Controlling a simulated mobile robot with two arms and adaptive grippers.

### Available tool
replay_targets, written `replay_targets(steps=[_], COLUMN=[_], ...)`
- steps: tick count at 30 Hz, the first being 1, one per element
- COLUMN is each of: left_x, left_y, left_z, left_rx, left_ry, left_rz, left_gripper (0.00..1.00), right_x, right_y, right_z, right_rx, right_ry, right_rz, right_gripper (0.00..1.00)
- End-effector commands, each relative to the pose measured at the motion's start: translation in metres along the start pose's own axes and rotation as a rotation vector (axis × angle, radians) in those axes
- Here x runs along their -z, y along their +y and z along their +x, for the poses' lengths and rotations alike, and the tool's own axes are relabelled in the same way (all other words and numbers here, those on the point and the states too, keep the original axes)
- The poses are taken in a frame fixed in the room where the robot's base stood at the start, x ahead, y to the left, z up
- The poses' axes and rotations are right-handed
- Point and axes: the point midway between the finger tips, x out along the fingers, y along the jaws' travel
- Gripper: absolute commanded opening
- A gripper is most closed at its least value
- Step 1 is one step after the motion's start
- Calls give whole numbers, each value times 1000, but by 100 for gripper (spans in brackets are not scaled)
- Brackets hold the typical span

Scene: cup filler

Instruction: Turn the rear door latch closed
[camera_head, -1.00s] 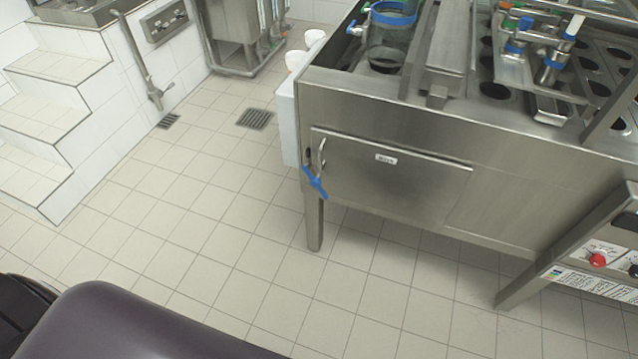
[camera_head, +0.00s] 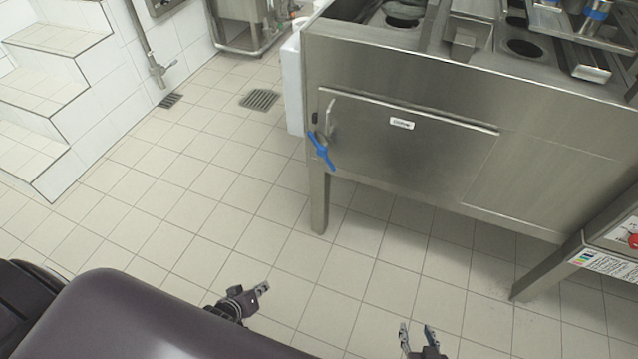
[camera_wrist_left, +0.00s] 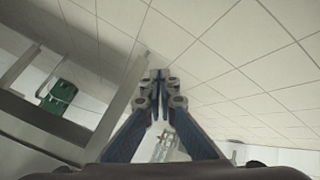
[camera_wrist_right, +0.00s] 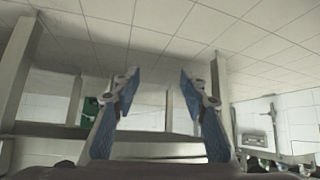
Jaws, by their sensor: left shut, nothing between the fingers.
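The rear door (camera_head: 405,150) is a flat steel panel on the side of the machine, with a small label. At its left edge are a curved metal handle (camera_head: 331,115) and a latch with a blue lever (camera_head: 321,151), which slants down to the right. My left gripper (camera_head: 263,288) is shut and empty, low in the head view, below and left of the latch. My right gripper (camera_head: 417,332) is open and empty at the bottom of the head view, right of the latch. Neither gripper touches the door or latch. The fingers also show in the left wrist view (camera_wrist_left: 160,78) and right wrist view (camera_wrist_right: 157,82).
The machine's steel leg (camera_head: 319,200) stands below the latch. A white box (camera_head: 293,85) sits against the machine's left side. White tiled steps (camera_head: 45,95) are at the left. The tiled floor between is clear.

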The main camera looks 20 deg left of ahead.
Motion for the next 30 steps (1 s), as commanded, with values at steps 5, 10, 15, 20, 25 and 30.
replay_targets(steps=[5,10,15,20,25,30], left_x=[68,126,172,203,224,234], left_y=[32,71,108,140,166,179], left_z=[32,38,30,14,-6,-20], left_rx=[-171,-364,-576,-775,-939,-1025], left_ry=[141,213,225,181,101,38], left_rz=[-256,-507,-753,-975,-1161,-1268], left_gripper=[0,0,0,0,0,0], right_x=[92,179,253,306,339,352], right_y=[-5,-9,-13,-15,-16,-16], right_z=[12,-11,-59,-123,-190,-232], right_rx=[7,14,21,28,33,36], right_ry=[261,506,749,974,1163,1268], right_rz=[-2,-2,1,5,9,12], right_gripper=[40,40,40,40,40,40])
